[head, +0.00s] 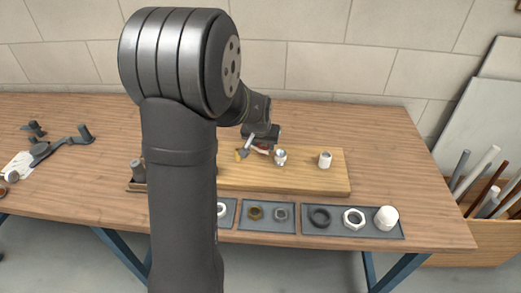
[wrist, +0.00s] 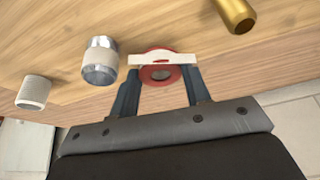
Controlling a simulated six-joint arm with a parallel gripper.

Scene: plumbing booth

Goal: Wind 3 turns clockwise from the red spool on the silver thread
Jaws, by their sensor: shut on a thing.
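My gripper (wrist: 162,76) is shut on the red spool (wrist: 149,78), with one dark finger on each side of it. A white strip lies across the spool's far side in the wrist view. The silver thread (wrist: 101,72) stands upright just left of the spool, with a gap between them; a pale band goes around its middle. In the head view the silver thread (head: 281,158) stands on the wooden board, just right of my gripper (head: 262,147). The spool is mostly hidden there, with a little red showing under the jaws.
A white threaded stub (head: 325,160) stands right of the silver one, and a brass stub (wrist: 238,14) stands on the other side of the spool. Grey trays (head: 335,231) with nuts, rings and a white cap line the table front. My arm hides the board's left part.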

